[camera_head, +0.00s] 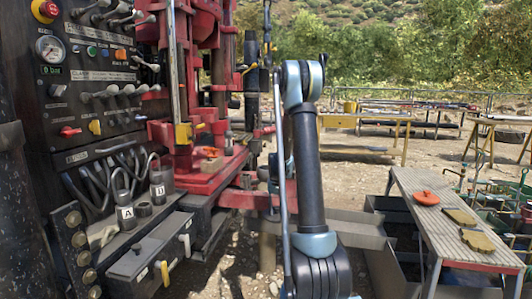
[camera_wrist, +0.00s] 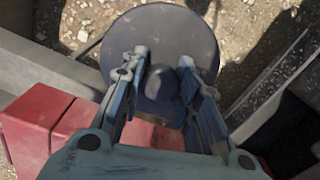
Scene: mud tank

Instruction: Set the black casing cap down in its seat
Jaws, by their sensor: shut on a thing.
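The black casing cap (camera_wrist: 160,30) is a wide dark round disc with a raised knob (camera_wrist: 187,84) in the wrist view. My gripper (camera_wrist: 162,64) has its two fingers on either side of the knob and is shut on the cap. The disc spreads beyond the fingertips, above rocky ground and beside red metal blocks. Its underside is hidden, so I cannot tell whether it touches anything below. No seat shows under it. In the head view my arm stands in front of the work area, and I cannot make out the cap clearly.
A red drill rig (camera_head: 205,90) and a black control panel (camera_head: 90,80) stand at left. Grey tank walls (camera_head: 345,224) lie behind and right of my arm. A bench (camera_head: 450,226) at right holds an orange disc (camera_head: 425,198) and gloves (camera_head: 477,241). Open ground lies beyond.

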